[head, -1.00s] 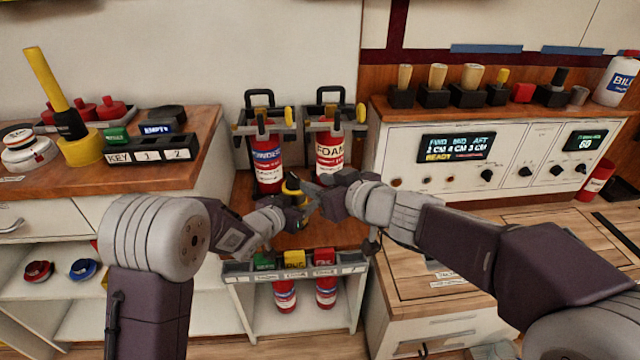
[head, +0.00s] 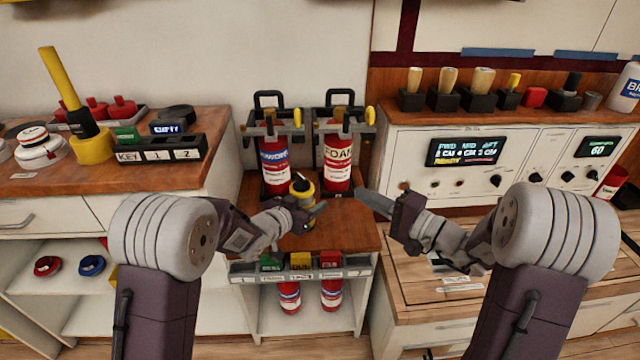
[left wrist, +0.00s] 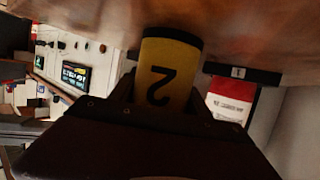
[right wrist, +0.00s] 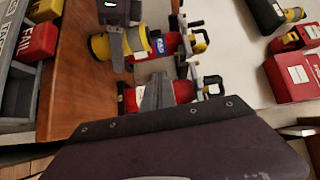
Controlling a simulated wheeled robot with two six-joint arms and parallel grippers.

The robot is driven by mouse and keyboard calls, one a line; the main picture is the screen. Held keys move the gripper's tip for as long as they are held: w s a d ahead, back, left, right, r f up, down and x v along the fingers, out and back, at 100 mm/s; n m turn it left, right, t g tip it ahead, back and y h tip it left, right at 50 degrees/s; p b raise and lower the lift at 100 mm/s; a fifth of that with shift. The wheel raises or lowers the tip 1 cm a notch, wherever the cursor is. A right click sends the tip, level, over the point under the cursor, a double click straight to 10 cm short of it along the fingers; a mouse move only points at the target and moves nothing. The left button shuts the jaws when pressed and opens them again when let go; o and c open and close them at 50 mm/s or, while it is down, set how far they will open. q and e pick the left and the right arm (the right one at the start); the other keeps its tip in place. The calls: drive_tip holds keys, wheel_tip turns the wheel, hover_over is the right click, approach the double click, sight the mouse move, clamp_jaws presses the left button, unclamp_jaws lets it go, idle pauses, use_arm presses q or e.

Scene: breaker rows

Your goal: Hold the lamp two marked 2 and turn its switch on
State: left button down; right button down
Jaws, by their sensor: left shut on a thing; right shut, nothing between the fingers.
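Lamp two (head: 302,190), yellow with a black end, is held above the wooden shelf in front of the extinguishers. My left gripper (head: 308,212) is shut on it. In the left wrist view the lamp's yellow body (left wrist: 165,75) shows a black 2, upside down, between the fingers. In the right wrist view the lamp (right wrist: 103,46) shows beside the left gripper. My right gripper (head: 362,198) is shut and empty, to the right of the lamp and apart from it; its closed fingers (right wrist: 157,88) show in the right wrist view. I cannot make out the switch.
A powder extinguisher (head: 275,167) and a foam extinguisher (head: 338,160) stand behind the lamp. A rack (head: 345,270) with green, yellow and red blocks is below. A key box (head: 128,156) marked 1 and 2 is at left, a control panel (head: 411,150) at right.

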sight(306, 185)
drive_tip(key=w+a, duration=0.5)
drive_tip(key=a, duration=0.5)
drive_tip(key=shift+s+a, duration=0.25)
idle(0.8)
drive_tip(key=shift+s+a, duration=0.55)
drive_tip(key=shift+s, duration=0.05)
use_arm(q)
drive_tip(key=shift+d, duration=0.1)
use_arm(e)
drive_tip(key=shift+s+a+r, duration=0.1)
drive_tip(key=shift+s+a, duration=0.15)
drive_tip(key=shift+a, duration=0.2)
drive_tip(key=shift+s+a, duration=0.2)
drive_tip(key=shift+a, duration=0.25)
